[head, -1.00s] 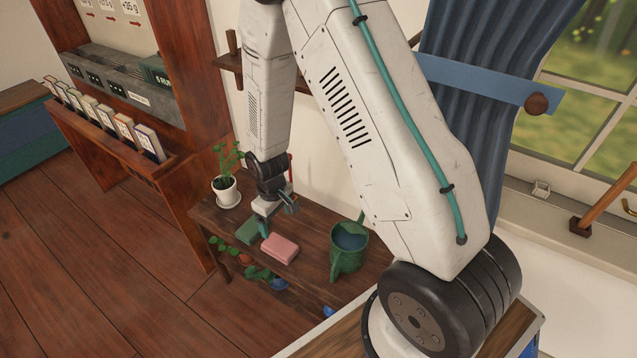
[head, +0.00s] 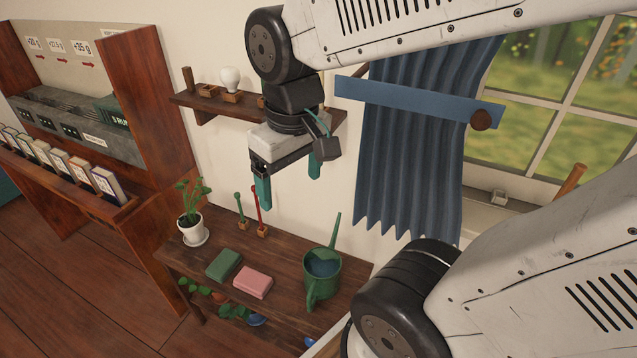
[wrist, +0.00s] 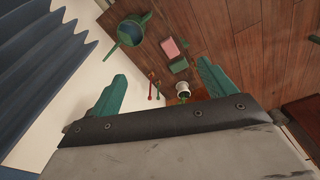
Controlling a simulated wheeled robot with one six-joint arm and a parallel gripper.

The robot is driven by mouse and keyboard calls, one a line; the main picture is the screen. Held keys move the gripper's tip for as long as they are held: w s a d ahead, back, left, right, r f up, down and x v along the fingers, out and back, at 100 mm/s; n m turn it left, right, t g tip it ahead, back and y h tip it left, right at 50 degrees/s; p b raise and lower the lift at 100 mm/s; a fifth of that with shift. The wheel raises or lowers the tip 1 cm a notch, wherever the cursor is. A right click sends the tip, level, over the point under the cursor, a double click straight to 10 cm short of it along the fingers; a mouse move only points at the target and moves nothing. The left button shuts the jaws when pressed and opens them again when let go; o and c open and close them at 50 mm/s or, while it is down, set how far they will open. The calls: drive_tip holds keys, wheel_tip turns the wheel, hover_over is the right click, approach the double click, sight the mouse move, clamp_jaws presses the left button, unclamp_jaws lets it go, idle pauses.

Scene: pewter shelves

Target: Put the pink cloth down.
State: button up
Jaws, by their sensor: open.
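The pink cloth (head: 253,283) lies as a folded flat block on the wooden bench, between a green folded cloth (head: 224,264) and the green watering can (head: 322,272). The pink cloth also shows in the wrist view (wrist: 169,48), with the green one (wrist: 179,66) beside it. My gripper (head: 289,187) is raised well above the bench, its teal fingers apart and pointing down. Nothing is between the fingers, which also show spread in the wrist view (wrist: 160,88).
A potted plant (head: 192,222) stands at the bench's left end. A green and a red tool (head: 258,212) stand upright at the back. A wall shelf (head: 215,107) with a light bulb (head: 230,79) is behind my gripper. A blue curtain (head: 415,150) hangs at right.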

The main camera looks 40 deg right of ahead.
drive_tip(key=s+r, duration=0.2)
drive_tip(key=s, duration=0.4)
drive_tip(key=shift+m, duration=0.3)
drive_tip(key=shift+o, duration=0.5)
drive_tip(key=shift+d, duration=0.1)
